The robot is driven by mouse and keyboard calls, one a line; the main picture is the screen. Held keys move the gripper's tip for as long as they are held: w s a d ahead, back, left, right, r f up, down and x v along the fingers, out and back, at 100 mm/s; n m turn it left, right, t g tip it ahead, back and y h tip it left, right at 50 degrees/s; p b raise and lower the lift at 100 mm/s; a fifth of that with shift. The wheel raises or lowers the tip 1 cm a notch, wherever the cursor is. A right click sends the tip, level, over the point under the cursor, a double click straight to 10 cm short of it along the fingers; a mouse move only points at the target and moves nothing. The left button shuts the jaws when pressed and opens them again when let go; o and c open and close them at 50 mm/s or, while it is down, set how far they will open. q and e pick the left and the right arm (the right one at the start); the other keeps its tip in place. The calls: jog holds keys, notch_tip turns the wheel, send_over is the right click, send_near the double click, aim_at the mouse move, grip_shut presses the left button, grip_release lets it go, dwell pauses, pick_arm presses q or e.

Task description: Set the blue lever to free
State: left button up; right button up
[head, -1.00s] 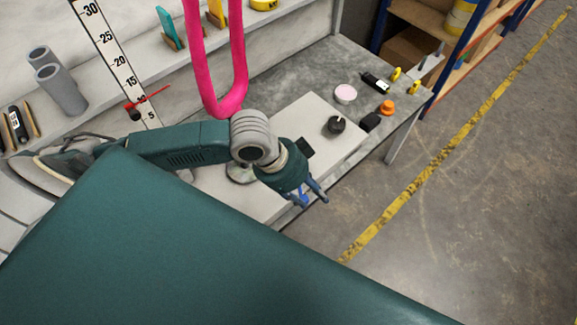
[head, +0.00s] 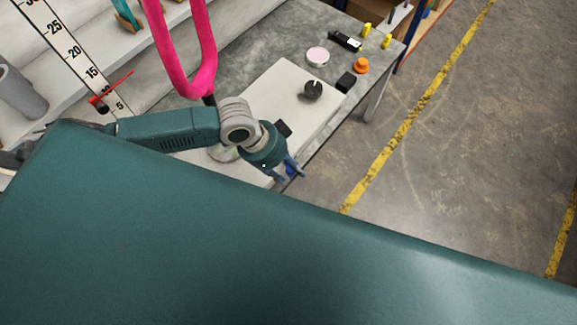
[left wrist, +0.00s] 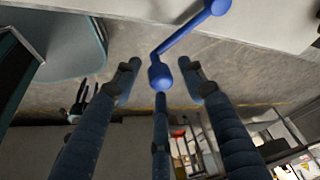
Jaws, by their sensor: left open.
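The blue lever (left wrist: 185,35) shows in the left wrist view as a bar with a rounded end at the top and a round knob lower down, in front of a pale panel edge. My left gripper (left wrist: 160,82) is open, its fingers spread on either side of the lower knob; I cannot tell whether they touch it. In the head view my left gripper (head: 293,174) hangs at the near edge of the white panel (head: 272,88), with a small bit of blue lever (head: 288,170) between its fingers. Any markings by the lever are hidden. My right gripper is out of view.
A black knob (head: 312,90) sits on the panel. A pink disc (head: 317,56), an orange item (head: 361,66) and a black block (head: 346,82) lie on the grey bench (head: 262,45). A pink loop (head: 186,85) hangs behind my arm. The floor (head: 440,150) to the right is clear.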

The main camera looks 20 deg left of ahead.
pick_arm(q)
jog(key=shift+f, duration=0.2)
jog(key=c, duration=1)
grip_shut()
jog(key=shift+w+d+r, duration=0.1)
jog(key=shift+w+d+r+n+p, duration=0.15)
jog(key=shift+d+n+p, duration=0.2)
jog(key=shift+p, duration=0.4)
jog(key=w+d+n+t+y+p, duration=0.2)
jog(key=w+d+n+y+p, duration=0.1)
jog(key=w+n+p, duration=0.6)
jog(key=w+n+y, duration=0.1)
jog(key=w+n, duration=0.1)
jog(key=n, duration=0.2)
jog(key=shift+d+t+p, duration=0.3)
jog(key=shift+d+t, duration=0.05)
jog(key=shift+t, duration=0.05)
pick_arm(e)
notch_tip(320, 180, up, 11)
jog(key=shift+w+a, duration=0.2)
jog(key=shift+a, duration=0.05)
pick_arm(q)
jog(key=shift+n+y, duration=0.25)
jog(key=shift+y, duration=0.05)
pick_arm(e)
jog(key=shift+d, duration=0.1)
